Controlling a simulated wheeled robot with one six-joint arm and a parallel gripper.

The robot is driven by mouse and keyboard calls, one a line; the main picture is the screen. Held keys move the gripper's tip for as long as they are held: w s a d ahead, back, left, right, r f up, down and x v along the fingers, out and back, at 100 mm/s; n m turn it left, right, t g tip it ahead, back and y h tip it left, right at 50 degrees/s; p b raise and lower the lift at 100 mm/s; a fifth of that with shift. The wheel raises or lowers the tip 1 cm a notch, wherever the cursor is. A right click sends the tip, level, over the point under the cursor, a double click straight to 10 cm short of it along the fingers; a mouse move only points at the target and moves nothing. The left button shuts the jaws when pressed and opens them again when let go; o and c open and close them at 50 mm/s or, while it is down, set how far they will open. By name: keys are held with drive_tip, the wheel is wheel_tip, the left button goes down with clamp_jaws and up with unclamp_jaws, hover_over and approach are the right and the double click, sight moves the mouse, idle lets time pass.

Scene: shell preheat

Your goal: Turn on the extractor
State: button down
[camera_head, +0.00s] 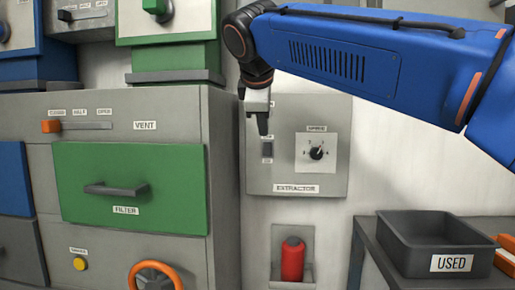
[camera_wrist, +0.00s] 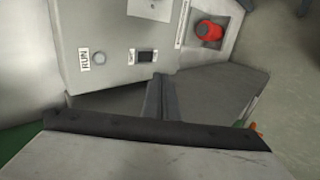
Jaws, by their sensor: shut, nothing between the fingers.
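The grey extractor panel (camera_head: 330,180) is on the wall, with an EXTRACTOR label at its bottom. A small dark switch (camera_head: 267,149) sits on its left side and a dial (camera_head: 316,153) on a white plate to the right. My gripper (camera_head: 263,124) points down in front of the panel's left part, fingers shut and empty, just above the switch in the picture. In the wrist view the shut fingers (camera_wrist: 160,82) end close to the dark switch (camera_wrist: 146,56); I cannot tell whether they touch. A pale round lamp or button (camera_wrist: 99,59) sits beside a RUN label.
A grey cabinet (camera_head: 225,220) with a green FILTER drawer (camera_head: 130,205) stands close on the left. A red cylinder (camera_head: 292,262) sits in a holder below the panel. A dark USED tray (camera_head: 400,250) is at right. Bare wall lies right of the panel.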

idle(0.3)
approach(267, 153)
wheel_tip(267, 153, down, 4)
drive_tip(key=w, duration=0.3)
drive_tip(key=shift+w+f, duration=0.1)
drive_tip(key=shift+w+d, duration=0.1)
drive_tip(key=shift+w, duration=0.35)
drive_tip(key=shift+w+f, duration=0.15)
idle(0.4)
